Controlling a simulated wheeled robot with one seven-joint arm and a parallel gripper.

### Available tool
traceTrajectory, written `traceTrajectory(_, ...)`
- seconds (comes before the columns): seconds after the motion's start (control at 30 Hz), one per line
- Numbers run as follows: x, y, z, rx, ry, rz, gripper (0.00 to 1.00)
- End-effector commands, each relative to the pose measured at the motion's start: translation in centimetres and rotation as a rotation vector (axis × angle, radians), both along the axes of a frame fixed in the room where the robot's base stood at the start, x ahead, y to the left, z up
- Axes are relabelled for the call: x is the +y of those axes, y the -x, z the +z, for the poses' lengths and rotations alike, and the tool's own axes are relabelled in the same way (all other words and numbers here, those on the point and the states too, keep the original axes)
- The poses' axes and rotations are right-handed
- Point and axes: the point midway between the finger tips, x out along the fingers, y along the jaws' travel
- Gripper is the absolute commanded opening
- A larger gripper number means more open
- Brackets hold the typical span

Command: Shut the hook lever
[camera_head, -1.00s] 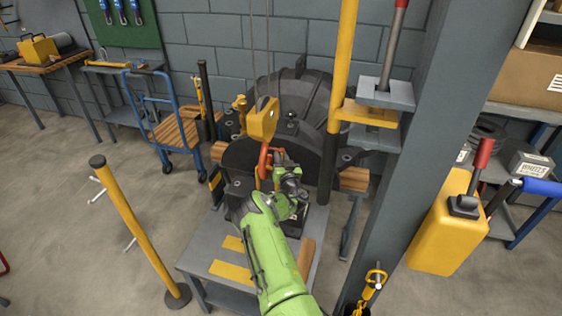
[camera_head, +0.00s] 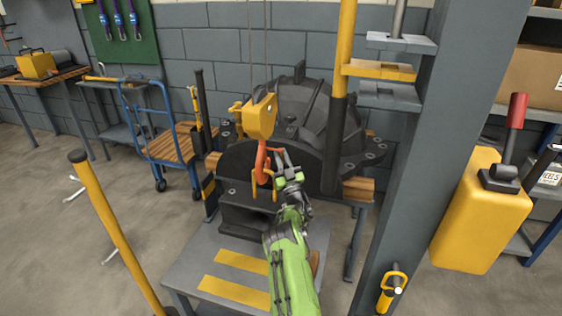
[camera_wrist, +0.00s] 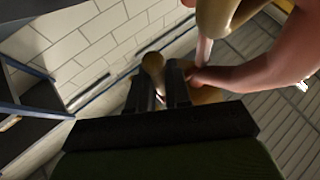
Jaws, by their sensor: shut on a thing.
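The orange-red hook (camera_head: 262,165) hangs below the yellow pulley block (camera_head: 260,118). It shows large and blurred at the right in the wrist view (camera_wrist: 258,62). My gripper (camera_head: 281,160) is close against the right side of the hook. In the wrist view its two dark fingers (camera_wrist: 164,88) are shut on a tan, round-ended rod (camera_wrist: 153,64), which appears to be the hook lever. The fingers hide part of the rod. I cannot tell whether the lever closes the hook's mouth. A thin yellow loop (camera_head: 274,190) shows just below the hook.
A large dark casing (camera_head: 300,112) stands behind the hook. A yellow-and-black post (camera_head: 340,95) and a grey pillar (camera_head: 425,150) rise to the right. A grey table with yellow stripes (camera_head: 185,268) is below. A yellow bollard (camera_head: 105,215) stands at left on open floor.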

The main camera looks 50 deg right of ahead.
Motion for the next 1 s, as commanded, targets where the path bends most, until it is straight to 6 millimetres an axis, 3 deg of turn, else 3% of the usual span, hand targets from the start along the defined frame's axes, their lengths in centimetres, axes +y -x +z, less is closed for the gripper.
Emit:
traceTrajectory(0.73, -0.18, -0.11, 0.0, -0.032, 0.06, 0.0, 0.0)
traceTrajectory(0.77, -0.19, -0.11, 0.01, -0.032, 0.06, 0.0, 0.21)
traceTrajectory(1.0, -0.18, -0.11, 0.03, -0.032, 0.061, 0.001, 0.24)
